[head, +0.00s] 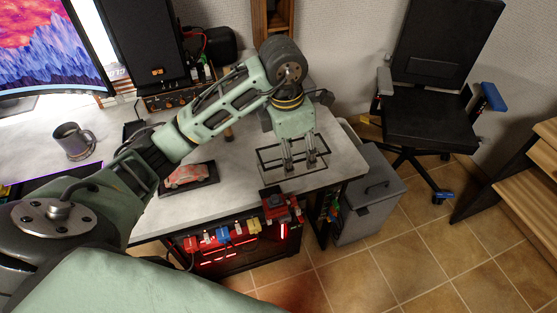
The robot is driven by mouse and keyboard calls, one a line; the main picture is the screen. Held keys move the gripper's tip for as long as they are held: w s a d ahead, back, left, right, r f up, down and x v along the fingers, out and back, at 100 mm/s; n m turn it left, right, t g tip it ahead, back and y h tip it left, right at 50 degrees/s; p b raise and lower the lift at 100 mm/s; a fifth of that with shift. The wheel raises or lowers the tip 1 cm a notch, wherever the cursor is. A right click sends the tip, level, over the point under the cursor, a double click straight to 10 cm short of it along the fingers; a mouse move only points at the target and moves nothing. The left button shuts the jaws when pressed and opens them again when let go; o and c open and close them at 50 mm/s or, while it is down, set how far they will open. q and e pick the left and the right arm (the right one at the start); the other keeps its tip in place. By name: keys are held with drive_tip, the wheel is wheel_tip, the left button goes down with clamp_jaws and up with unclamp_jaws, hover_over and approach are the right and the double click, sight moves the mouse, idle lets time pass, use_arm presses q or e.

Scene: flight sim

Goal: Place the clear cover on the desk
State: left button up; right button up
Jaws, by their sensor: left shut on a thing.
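The clear cover (266,168) is a see-through box with thin dark edges at the right end of the grey desk (231,160). My left gripper (299,162) points down at the cover from above and is shut on it. The cover is over the desk's right front corner. I cannot tell whether it touches the desk top or hangs just above it. A red model car (186,175) sits on a black base (205,185), uncovered, to the left of the cover. My right gripper is out of view.
A grey mug (73,141), a monitor (45,45), a black speaker (148,50) and an amplifier (178,97) stand on the desk. A grey cabinet (372,195) and a black chair (430,120) are to the right. Red gear hangs below the front edge.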

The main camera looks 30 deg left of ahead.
use_arm(q)
drive_tip(key=a+f, duration=0.1)
drive_tip(key=a, duration=0.1)
drive_tip(key=a+f, duration=0.1)
drive_tip(key=a, duration=0.1)
drive_tip(key=w+a+f+p, duration=0.1)
drive_tip(key=a, duration=0.1)
drive_tip(key=shift+w+a+f, duration=0.1)
drive_tip(key=shift+a+f, duration=0.05)
drive_tip(key=shift+f, duration=0.05)
drive_tip(key=a+f, duration=0.1)
drive_tip(key=w+a+f, duration=0.1)
drive_tip(key=a, duration=0.1)
drive_tip(key=w+a+f, duration=0.1)
drive_tip(key=shift+a+f, duration=0.15)
drive_tip(key=shift+a, duration=0.1)
wheel_tip(320, 180, down, 3)
drive_tip(key=shift+s+f+p, duration=0.1)
drive_tip(key=shift+s+p, duration=0.05)
drive_tip(key=shift+p, duration=0.5)
drive_tip(key=shift+f, duration=0.3)
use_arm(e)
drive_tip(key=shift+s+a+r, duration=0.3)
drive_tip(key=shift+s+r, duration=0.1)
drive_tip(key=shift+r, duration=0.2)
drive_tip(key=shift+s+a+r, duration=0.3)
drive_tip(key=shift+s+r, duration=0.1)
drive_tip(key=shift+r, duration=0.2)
use_arm(q)
drive_tip(key=shift+f, duration=0.1)
